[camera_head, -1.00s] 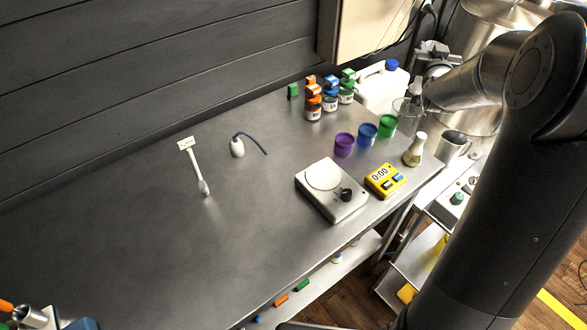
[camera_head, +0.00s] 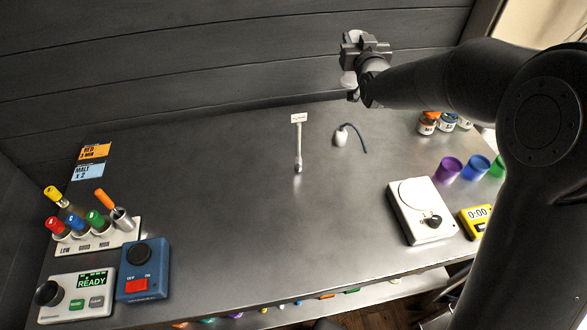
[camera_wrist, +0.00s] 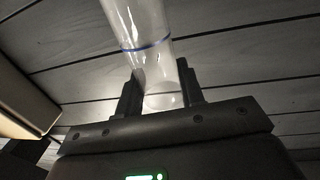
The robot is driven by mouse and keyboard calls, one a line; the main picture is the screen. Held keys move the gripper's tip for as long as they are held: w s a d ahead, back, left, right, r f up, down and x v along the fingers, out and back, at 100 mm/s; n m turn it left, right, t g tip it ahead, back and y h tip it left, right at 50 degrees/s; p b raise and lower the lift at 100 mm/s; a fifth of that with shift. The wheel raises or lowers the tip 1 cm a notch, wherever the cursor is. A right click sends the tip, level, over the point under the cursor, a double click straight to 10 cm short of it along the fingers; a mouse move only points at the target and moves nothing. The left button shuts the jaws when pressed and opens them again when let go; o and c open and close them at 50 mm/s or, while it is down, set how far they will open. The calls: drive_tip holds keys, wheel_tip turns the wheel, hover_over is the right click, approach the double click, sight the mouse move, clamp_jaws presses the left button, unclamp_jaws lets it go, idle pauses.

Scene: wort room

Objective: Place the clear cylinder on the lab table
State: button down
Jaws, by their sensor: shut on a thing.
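The clear cylinder (camera_wrist: 140,25) with a blue ring stands between the two dark fingers of my gripper (camera_wrist: 160,88) in the wrist view, and the gripper is shut on it. In the head view my gripper (camera_head: 354,56) is raised at the top right of centre, in front of the dark wall. A pale part of the cylinder (camera_head: 348,78) shows just below the fingers there, small and hard to make out. The grey metal lab table (camera_head: 230,215) lies below, with the gripper above its back edge in the picture.
On the table, a white stirrer with a tag (camera_head: 298,150), a white probe (camera_head: 341,138) and a scale (camera_head: 420,215) stand right of centre. Purple, blue and green cups (camera_head: 450,168) are at the right. A rack (camera_head: 95,240) and control boxes (camera_head: 142,270) fill the left. The middle is bare.

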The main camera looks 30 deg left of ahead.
drive_tip(key=s+a+n+g+y, duration=0.6)
drive_tip(key=s+a+g, duration=0.1)
drive_tip(key=s+a, duration=2)
wheel_tip(320, 180, down, 15)
drive_tip(key=d, duration=0.1)
drive_tip(key=shift+s+d, duration=0.25)
drive_tip(key=shift+s, duration=0.2)
drive_tip(key=shift+f, duration=0.15)
drive_tip(key=c, duration=0.9)
unclamp_jaws()
drive_tip(key=shift+c, duration=0.2)
